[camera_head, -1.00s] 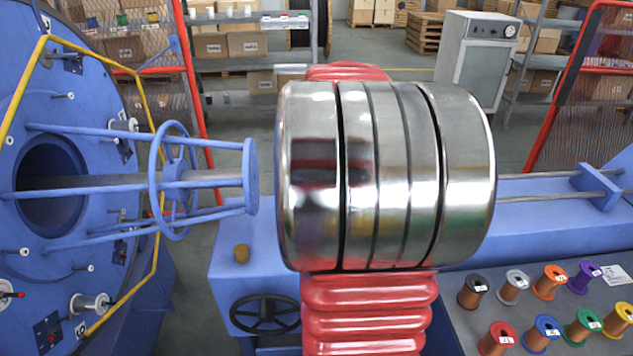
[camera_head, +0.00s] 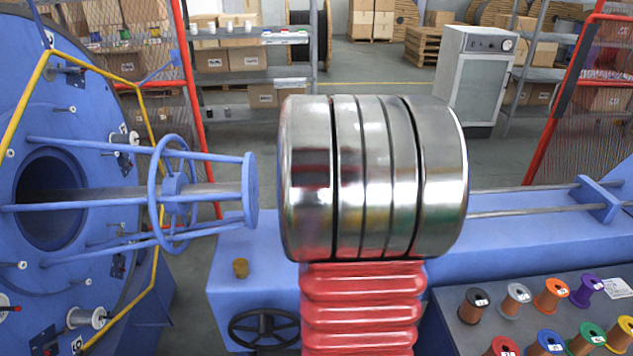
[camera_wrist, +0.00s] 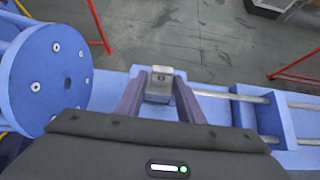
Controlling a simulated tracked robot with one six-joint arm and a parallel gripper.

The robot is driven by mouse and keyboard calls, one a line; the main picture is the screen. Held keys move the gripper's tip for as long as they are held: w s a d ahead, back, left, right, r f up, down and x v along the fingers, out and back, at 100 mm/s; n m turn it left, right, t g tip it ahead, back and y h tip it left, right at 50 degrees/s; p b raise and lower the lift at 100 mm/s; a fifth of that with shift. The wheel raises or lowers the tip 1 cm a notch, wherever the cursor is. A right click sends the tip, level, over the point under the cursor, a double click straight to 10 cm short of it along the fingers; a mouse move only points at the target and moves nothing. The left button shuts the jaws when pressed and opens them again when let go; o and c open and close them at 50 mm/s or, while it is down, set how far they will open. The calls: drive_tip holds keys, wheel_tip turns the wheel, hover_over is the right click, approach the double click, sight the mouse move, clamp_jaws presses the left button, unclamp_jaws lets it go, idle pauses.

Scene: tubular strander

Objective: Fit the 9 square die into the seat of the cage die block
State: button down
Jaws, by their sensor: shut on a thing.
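My gripper (camera_wrist: 160,97) shows in the wrist view with its two fingers closed on a small grey squarish block, which I take to be the 9 square die (camera_wrist: 159,88). A dark mark shows on its face, too small to read for sure. The held piece is over the blue machine bed (camera_wrist: 215,112), to the right of the round blue end plate of the cage (camera_wrist: 45,78). In the head view the cage (camera_head: 249,190) points right, and my own arm hides my gripper and the die.
A brass-coloured knob (camera_head: 240,268) and a black handwheel (camera_head: 264,330) are at the bed's front. Guide rods (camera_head: 525,198) run along the bed at right. A grey table (camera_head: 466,335) with several coloured spools stands at front right. The large blue rotor (camera_head: 85,110) is at left.

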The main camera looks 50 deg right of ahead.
drive_tip(key=shift+f, duration=1.85)
drive_tip(key=c, duration=1.2)
unclamp_jaws()
drive_tip(key=v, duration=1.2)
